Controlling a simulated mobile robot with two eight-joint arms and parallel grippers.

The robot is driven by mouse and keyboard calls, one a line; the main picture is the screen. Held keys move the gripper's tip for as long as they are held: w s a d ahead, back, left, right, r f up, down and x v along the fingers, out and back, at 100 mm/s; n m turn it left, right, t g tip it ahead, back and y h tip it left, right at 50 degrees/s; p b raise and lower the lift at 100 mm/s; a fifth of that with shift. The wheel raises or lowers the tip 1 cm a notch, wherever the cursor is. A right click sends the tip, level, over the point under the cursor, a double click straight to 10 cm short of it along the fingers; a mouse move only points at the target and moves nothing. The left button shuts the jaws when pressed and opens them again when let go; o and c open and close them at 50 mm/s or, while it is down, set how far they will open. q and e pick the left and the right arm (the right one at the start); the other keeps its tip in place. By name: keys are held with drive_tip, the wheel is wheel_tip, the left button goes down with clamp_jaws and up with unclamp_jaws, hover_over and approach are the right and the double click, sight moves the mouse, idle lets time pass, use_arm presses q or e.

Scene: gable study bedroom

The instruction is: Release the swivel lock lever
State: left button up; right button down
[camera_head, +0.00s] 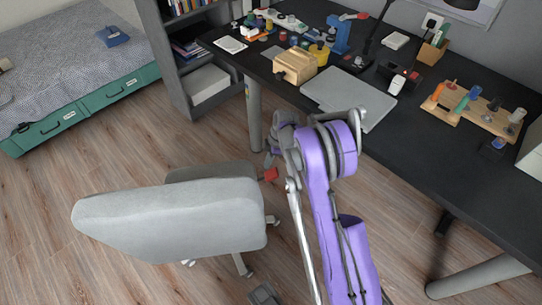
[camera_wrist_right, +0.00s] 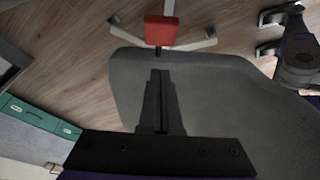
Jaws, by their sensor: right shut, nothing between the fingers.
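The red swivel lock lever (camera_head: 268,174) sticks out at the right side of the grey chair's seat (camera_head: 210,172) in the head view. In the right wrist view, the red lever paddle (camera_wrist_right: 161,30) shows at the top middle, just past the seat edge (camera_wrist_right: 225,85), on a short dark stem. My right gripper (camera_wrist_right: 160,73) is shut and empty, over the seat and pointing toward the lever, with a gap between them in the picture. In the head view, my purple right arm hides much of its own hand near the lever. My left gripper is in neither view.
The chair's backrest (camera_head: 170,220) faces the camera. A dark desk (camera_head: 410,160) behind my arm carries a laptop (camera_head: 350,97), a wooden box (camera_head: 294,66) and a tool rack (camera_head: 475,110). A bed (camera_head: 60,60) stands at left.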

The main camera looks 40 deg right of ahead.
sight(278, 175)
drive_tip(key=f, duration=0.4)
drive_tip(key=shift+s+d+f+b, duration=0.15)
drive_tip(key=shift+d+f+b, duration=0.1)
drive_tip(key=shift+b, duration=0.1)
drive_tip(key=shift+s+d+f, duration=0.2)
drive_tip(key=shift+d+f, duration=0.1)
drive_tip(key=shift+f, duration=0.3)
drive_tip(key=shift+d+f, duration=0.1)
drive_tip(key=f+b, duration=0.1)
drive_tip(key=s+d+f+y+b, duration=0.1)
drive_tip(key=f, duration=0.1)
drive_tip(key=d+f+t+y+b, duration=0.1)
drive_tip(key=shift+s+d+f, duration=0.1)
drive_tip(key=shift+s+f, duration=0.05)
drive_tip(key=shift+f, duration=0.15)
wheel_tip(278, 175, down, 7)
drive_tip(key=s+d+b, duration=0.1)
drive_tip(key=b, duration=0.3)
